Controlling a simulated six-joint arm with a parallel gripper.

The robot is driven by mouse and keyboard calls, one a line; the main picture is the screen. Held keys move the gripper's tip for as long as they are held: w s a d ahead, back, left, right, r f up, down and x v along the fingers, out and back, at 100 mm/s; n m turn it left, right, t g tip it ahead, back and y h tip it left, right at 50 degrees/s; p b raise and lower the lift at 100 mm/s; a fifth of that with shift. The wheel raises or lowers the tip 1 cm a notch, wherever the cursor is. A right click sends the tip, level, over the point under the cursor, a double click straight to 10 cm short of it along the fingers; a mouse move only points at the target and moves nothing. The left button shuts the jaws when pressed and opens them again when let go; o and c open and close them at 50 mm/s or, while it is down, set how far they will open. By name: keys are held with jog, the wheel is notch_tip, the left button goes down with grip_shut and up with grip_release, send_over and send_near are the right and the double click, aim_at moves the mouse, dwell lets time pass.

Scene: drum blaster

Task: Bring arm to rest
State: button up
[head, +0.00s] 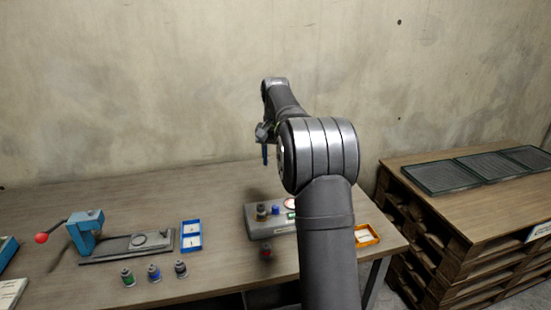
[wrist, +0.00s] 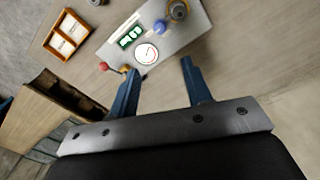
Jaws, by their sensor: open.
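My gripper (wrist: 158,82) is open in the wrist view, with its two blue fingers apart and nothing between them. In the head view my gripper (head: 265,155) hangs above the back of the wooden table (head: 130,205), pointing down. My arm is raised and bent, and its links hide part of the table. Below and in front of the gripper stands a grey device (head: 261,229) with a round dial and a green display, which also shows in the wrist view (wrist: 180,42). The fingers are apart from it.
A blue press with a red knob (head: 85,232) stands at left. A blue tray (head: 191,236) and several small canisters (head: 154,273) are near it. An orange tray (head: 367,236) is at the table's right. A pallet stack (head: 450,220) with dark mesh trays stands further right.

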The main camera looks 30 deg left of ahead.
aim_at(275, 206)
dwell(0.5)
notch_tip(275, 206, down, 18)
jog(key=shift+r, duration=0.25)
dwell(0.3)
